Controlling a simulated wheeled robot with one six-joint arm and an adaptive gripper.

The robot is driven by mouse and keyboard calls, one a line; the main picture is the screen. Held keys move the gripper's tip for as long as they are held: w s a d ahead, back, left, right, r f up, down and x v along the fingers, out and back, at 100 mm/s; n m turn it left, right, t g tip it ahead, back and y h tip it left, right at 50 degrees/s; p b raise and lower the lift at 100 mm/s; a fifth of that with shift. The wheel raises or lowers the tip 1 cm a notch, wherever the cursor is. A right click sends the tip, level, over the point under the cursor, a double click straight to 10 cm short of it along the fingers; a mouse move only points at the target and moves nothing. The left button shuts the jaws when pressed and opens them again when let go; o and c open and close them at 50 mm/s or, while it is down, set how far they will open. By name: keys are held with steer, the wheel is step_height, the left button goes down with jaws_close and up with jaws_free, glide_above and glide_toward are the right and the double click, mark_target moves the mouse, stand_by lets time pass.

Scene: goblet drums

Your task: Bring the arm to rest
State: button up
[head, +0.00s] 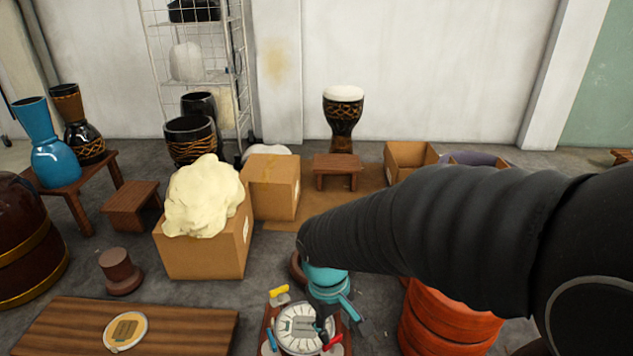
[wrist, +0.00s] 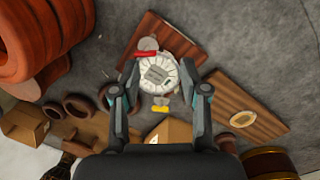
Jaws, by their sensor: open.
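My arm, in a black ribbed sleeve, reaches in from the right in the head view. My gripper (head: 340,322), teal and dark grey, points down beside a round white drum head (head: 298,328). In the wrist view my gripper (wrist: 160,72) has its two fingers spread wide with nothing held between them. The white drum head (wrist: 168,70), with a grey label, shows beyond the fingers. The gap between fingertips and drum head is hard to judge.
A yellow-handled tool (head: 279,291) and a red-handled tool (head: 333,342) lie by the drum head. A low wooden table (head: 190,322) stands left, orange-red rounded stacks (head: 445,320) right. A box with a cream cloth (head: 205,195) and a goblet drum (head: 343,110) stand behind.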

steer(key=s+d+r+m+t+p, duration=0.1)
steer(key=s+d+r+m+t, duration=0.1)
steer(key=d+r, duration=0.4)
steer(key=s+d+r+m+t+y+p, duration=0.1)
steer(key=s+d+r+m+t, duration=0.2)
steer(key=s+d+r, duration=0.3)
step_height(320, 180, up, 5)
steer(key=shift+f+m+t, duration=0.2)
steer(key=shift+m+t, duration=0.1)
steer(key=shift+m, duration=0.6)
steer(key=shift+d, duration=0.1)
steer(key=shift+c, duration=0.6)
